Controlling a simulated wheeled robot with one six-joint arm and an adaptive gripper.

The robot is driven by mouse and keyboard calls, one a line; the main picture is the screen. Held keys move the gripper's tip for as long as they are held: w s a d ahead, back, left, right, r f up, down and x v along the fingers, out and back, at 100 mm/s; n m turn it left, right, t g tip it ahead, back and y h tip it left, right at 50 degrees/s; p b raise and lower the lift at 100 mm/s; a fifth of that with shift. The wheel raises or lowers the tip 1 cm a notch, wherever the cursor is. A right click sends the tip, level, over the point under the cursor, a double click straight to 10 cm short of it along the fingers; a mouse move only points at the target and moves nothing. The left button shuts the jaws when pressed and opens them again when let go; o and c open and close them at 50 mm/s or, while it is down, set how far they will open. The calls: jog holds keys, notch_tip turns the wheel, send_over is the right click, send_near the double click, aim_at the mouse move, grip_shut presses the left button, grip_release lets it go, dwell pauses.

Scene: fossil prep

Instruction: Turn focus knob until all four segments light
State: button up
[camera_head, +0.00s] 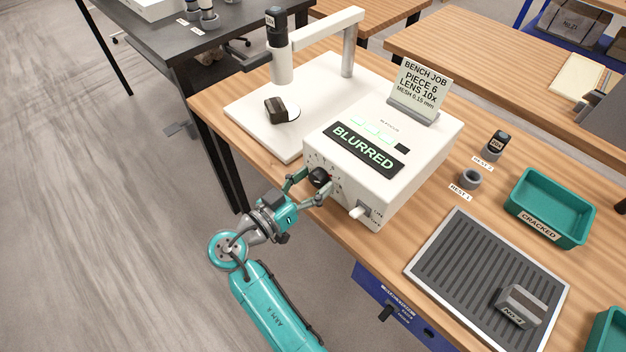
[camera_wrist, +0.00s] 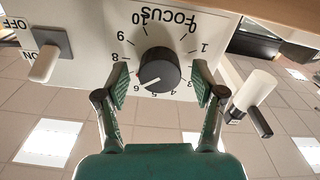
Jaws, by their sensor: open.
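The black focus knob (camera_head: 320,177) is on the front of the white control box (camera_head: 420,158). The display (camera_head: 364,149) reads BLURRED. Above it, the segment row (camera_head: 373,130) seems to have three pale green lit segments and a dark one at the right end.
A toggle switch (camera_head: 360,211) marked ON and OFF is beside the knob. A microscope (camera_head: 281,62) with a dark piece (camera_head: 276,110) on its stage stands behind. A sign (camera_head: 421,85), a ribbed tray (camera_head: 425,262) and a green CRACKED bin (camera_head: 550,199) occupy the bench.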

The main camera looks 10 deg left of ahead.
jog(key=shift+w, duration=0.1)
jog(key=c, duration=1.1)
jog(key=shift+n, duration=2.3)
jog(key=shift+c, duration=0.2)
jog(key=o, duration=1.1)
jog(key=shift+o, duration=0.2)
jog(key=v, duration=1.2)
